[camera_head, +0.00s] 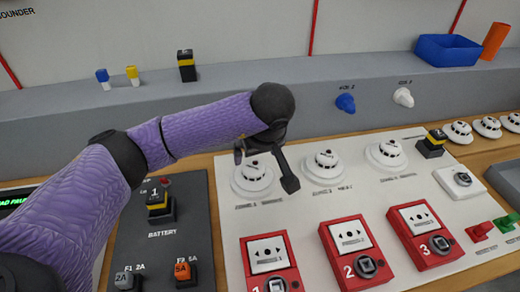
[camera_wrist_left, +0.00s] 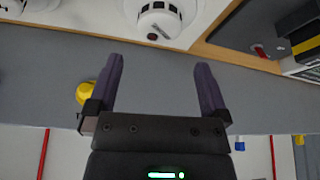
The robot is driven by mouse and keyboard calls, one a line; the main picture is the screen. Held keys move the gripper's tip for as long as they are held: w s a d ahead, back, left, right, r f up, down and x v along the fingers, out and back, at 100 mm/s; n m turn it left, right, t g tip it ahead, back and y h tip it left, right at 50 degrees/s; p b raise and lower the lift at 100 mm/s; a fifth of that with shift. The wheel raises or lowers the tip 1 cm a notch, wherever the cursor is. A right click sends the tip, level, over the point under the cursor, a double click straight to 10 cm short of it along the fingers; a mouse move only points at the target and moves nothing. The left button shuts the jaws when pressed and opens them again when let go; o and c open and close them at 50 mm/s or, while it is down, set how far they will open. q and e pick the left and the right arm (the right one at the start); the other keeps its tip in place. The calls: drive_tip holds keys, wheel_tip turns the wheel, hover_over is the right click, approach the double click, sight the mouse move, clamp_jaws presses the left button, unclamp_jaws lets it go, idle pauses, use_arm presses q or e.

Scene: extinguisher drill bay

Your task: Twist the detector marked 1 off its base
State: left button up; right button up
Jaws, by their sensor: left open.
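Three round white detectors stand in a row on the white panel (camera_head: 320,215); their small labels are too small to read. The leftmost detector (camera_head: 250,184) stands above the call point numbered 1, and I take it as the one marked 1. My left gripper (camera_head: 265,168) hangs over this detector, one finger on each side in the picture, and partly hides it. In the left wrist view the detector (camera_wrist_left: 158,22) sits beyond the open fingertips (camera_wrist_left: 159,62), roughly centred between them, with nothing held. My right gripper is in neither view.
The middle detector (camera_head: 323,167) and right detector (camera_head: 386,154) stand beside it. Red call points (camera_head: 268,262) line the front. A dark battery panel (camera_head: 160,230) lies left. A grey ledge (camera_head: 340,90) behind carries a blue bin (camera_head: 447,50).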

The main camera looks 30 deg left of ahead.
sight(254, 167)
use_arm(q)
drive_tip(key=b+x, duration=0.1)
drive_tip(key=x, duration=0.7)
drive_tip(key=shift+d+b, duration=0.1)
drive_tip(key=shift+b, duration=0.3)
drive_tip(key=shift+s, duration=0.1)
drive_tip(key=c, duration=1.2)
drive_tip(key=shift+n+g, duration=0.3)
drive_tip(key=shift+n, duration=0.7)
